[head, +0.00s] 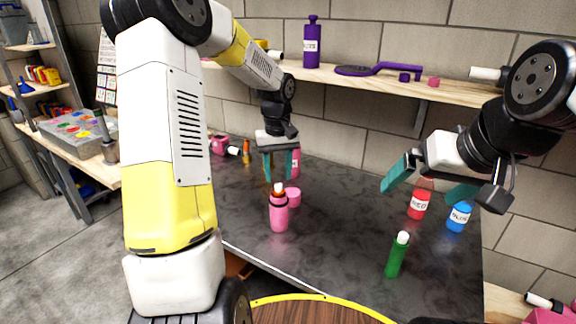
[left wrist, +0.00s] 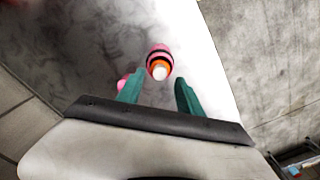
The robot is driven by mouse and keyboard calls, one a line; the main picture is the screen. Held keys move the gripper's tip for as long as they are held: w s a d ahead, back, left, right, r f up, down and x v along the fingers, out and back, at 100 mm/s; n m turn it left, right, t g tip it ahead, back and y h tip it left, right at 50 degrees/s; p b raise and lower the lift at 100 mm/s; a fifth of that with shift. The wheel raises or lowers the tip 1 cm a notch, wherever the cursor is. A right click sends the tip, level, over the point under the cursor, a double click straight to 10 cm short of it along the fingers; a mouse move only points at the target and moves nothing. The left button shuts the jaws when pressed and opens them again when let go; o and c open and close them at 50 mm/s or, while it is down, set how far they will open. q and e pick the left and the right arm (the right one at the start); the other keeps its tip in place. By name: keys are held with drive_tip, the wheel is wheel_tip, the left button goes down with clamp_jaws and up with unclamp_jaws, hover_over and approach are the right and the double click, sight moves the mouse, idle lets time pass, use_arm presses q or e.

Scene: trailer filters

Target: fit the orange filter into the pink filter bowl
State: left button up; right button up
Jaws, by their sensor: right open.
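The pink filter bowl (head: 279,217) stands upright on the dark table with a black ring near its top. The orange filter (head: 278,188) is in it, with only its orange upper end and white tip showing above the rim. How deep it sits I cannot tell. In the left wrist view the pink filter bowl (left wrist: 159,51) and the orange filter (left wrist: 161,66) lie just beyond my fingertips. My left gripper (head: 280,177) is open and empty, above and behind the bowl. My right gripper (head: 417,195) is open and empty over the table's right part.
A small pink round piece (head: 293,196) lies beside the bowl. A green filter housing (head: 396,257), a red bottle (head: 419,205) and a blue bottle (head: 459,217) stand at the right. A wall shelf (head: 380,80) holds a purple bottle (head: 311,45) and purple wrench (head: 380,69). The table's middle is clear.

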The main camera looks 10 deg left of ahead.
idle(0.9)
use_arm(q)
drive_tip(key=s+r+m+t, duration=0.2)
drive_tip(key=s+r, duration=0.3)
drive_tip(key=s, duration=0.3)
drive_tip(key=s+d+r+m+t+h, duration=0.1)
drive_tip(key=s+r+t, duration=0.1)
drive_tip(key=s+r, duration=0.3)
drive_tip(key=s+d+r+m+t+h, duration=0.1)
drive_tip(key=s+r, duration=0.4)
drive_tip(key=s, duration=0.6)
drive_tip(key=shift+s+r+m+t, duration=0.15)
drive_tip(key=shift+r+m+t, duration=0.15)
drive_tip(key=shift+m+t, duration=0.4)
